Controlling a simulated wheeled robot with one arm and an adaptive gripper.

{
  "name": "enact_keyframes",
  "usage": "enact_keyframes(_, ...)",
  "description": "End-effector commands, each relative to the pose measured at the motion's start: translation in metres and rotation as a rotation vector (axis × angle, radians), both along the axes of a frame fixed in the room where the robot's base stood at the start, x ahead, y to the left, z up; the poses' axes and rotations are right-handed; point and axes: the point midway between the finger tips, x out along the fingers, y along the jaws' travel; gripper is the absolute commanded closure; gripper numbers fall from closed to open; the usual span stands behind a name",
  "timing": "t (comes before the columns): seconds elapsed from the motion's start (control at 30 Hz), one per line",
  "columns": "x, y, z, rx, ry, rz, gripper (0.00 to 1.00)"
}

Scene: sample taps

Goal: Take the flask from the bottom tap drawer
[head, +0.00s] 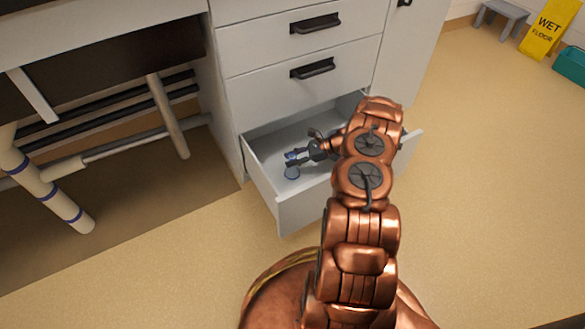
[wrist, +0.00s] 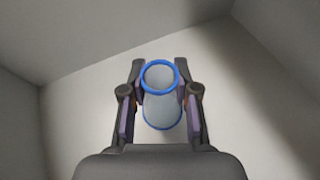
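The flask (wrist: 162,108) is a small clear vessel with blue rims, in the pulled-out bottom drawer (head: 262,180). In the head view the flask (head: 291,173) shows as a small blue ring near the drawer's left side. My gripper (head: 294,158) reaches down into the drawer just beside and above it. In the wrist view my gripper (wrist: 160,82) is open, with one finger on each side of the flask's upper rim. The gaps there are narrow, and I cannot tell whether the fingers touch it. My arm hides the drawer's right part.
Two shut drawers with black handles (head: 312,68) stand above. Drawer walls surround my gripper closely. A desk with pipes (head: 130,145) is at the left. Open floor (head: 480,190) lies at the right, with a yellow wet-floor sign (head: 546,30) and a grey stool (head: 502,14) far off.

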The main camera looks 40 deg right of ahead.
Motion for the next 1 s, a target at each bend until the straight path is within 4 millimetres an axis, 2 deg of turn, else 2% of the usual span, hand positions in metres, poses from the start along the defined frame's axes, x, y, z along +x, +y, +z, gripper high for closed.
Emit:
enact_keyframes(0.03, 0.0, 0.0, 0.0, 0.0, 0.0, 0.0, 0.81)
enact_keyframes(0.23, 0.0, 0.0, 0.0, 0.0, 0.0, 0.0, 1.0)
enact_keyframes(0.57, 0.0, 0.0, 0.005, 0.0, 0.0, 0.0, 1.0)
enact_keyframes(0.77, 0.0, 0.001, 0.028, 0.0, 0.001, 0.002, 1.0)
enact_keyframes(1.0, 0.001, 0.0, 0.073, -0.003, -0.003, 0.002, 1.0)
